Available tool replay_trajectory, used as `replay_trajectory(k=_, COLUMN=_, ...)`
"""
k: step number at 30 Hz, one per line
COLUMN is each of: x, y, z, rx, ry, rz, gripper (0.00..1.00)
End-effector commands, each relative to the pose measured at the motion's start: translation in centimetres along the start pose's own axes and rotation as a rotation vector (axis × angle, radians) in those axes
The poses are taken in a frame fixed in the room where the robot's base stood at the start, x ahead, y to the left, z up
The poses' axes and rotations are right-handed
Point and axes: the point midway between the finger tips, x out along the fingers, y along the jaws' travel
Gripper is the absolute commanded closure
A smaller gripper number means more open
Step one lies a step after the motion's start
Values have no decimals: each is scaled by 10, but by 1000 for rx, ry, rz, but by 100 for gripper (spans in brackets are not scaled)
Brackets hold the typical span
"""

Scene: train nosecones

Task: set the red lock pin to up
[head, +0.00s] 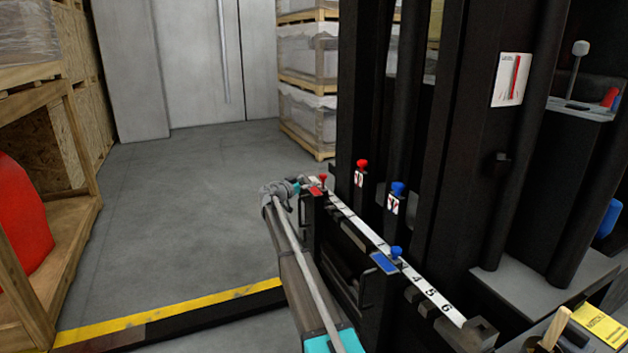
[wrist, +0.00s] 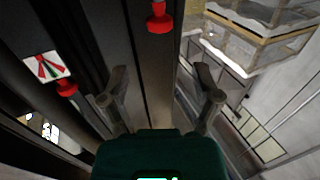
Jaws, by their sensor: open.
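Two red-knobbed pins show on the black frame. One red pin (head: 322,179) stands at the far end of the white numbered strip, beside a red tag (head: 315,190). The other red pin (head: 362,164) sits higher, just right of it, above a small white label (head: 358,179). I cannot tell which is the lock pin. My gripper (head: 281,190) is just left of the nearer pin. In the wrist view, my gripper (wrist: 160,84) is open and empty; one red pin (wrist: 159,18) lies beyond the fingers, another (wrist: 67,88) left of them by a label.
A blue pin (head: 397,188) and a lower blue pin (head: 396,252) with a blue tag are on the same frame. Black uprights (head: 450,130) stand close on the right. Shelving with a red object (head: 22,215) is at left. The grey floor between is clear.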

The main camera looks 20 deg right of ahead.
Motion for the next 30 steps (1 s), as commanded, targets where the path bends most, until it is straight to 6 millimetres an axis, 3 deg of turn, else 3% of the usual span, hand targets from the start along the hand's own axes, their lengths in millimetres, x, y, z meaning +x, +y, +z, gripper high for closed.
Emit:
replay_trajectory(k=3, x=-16, y=0, z=0, rx=0, ry=0, rz=-2, gripper=19)
replay_trajectory(k=9, x=-28, y=0, z=0, rx=0, ry=0, rz=0, gripper=19)
replay_trajectory(k=25, x=-29, y=0, z=0, rx=0, ry=0, rz=0, gripper=19)
replay_trajectory(k=30, x=-36, y=12, z=2, rx=-17, ry=-29, rz=8, gripper=19)
